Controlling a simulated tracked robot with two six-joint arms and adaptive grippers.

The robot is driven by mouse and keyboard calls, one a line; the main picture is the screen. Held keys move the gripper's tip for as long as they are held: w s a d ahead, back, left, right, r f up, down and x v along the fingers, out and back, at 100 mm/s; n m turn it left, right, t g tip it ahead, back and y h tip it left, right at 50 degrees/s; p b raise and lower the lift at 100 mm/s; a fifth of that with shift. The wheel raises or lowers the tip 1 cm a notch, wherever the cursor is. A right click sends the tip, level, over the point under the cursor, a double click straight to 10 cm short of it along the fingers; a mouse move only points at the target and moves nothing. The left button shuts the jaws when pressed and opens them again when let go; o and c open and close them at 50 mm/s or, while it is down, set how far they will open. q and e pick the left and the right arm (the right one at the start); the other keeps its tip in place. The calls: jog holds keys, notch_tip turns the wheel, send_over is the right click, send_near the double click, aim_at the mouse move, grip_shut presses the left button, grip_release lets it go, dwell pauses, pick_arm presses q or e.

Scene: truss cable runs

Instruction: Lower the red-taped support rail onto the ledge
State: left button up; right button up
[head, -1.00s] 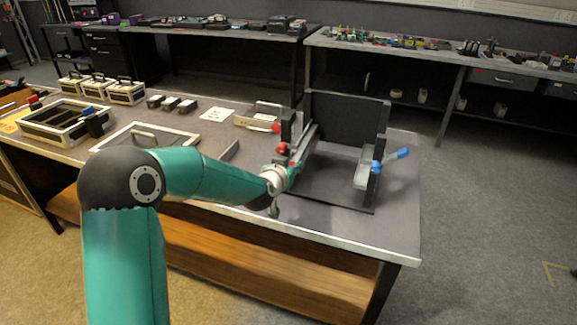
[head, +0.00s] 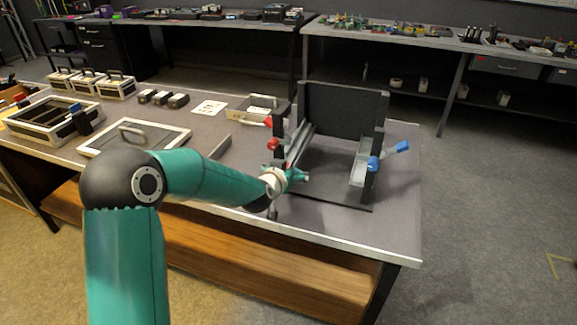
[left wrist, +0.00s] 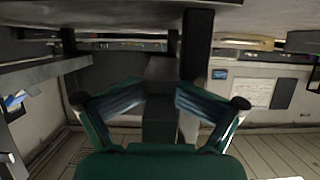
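The grey support rail (head: 301,144) runs front to back along the left side of a black rig. Red pieces (head: 273,143) show at the left uprights; I cannot make out tape on the rail itself. My left gripper (head: 297,174) is at the rail's front end. In the left wrist view its fingers (left wrist: 160,92) close in from both sides on a dark bar, which looks like the rail's end. The ledge under the rail is hidden, so I cannot tell whether the rail touches it. My right gripper is not in view.
The rig has a black back panel (head: 345,110) and a right side with a grey rail (head: 359,163) and blue handles (head: 396,147). A handled lid (head: 135,135), an open case (head: 50,120) and a handled box (head: 258,108) lie left on the table.

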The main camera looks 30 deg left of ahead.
pick_arm(q)
jog(key=shift+s+r, duration=0.6)
jog(key=shift+s, duration=0.2)
jog(key=shift+w, duration=0.15)
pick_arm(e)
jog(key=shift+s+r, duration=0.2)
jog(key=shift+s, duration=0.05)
pick_arm(q)
jog(key=shift+r, duration=0.15)
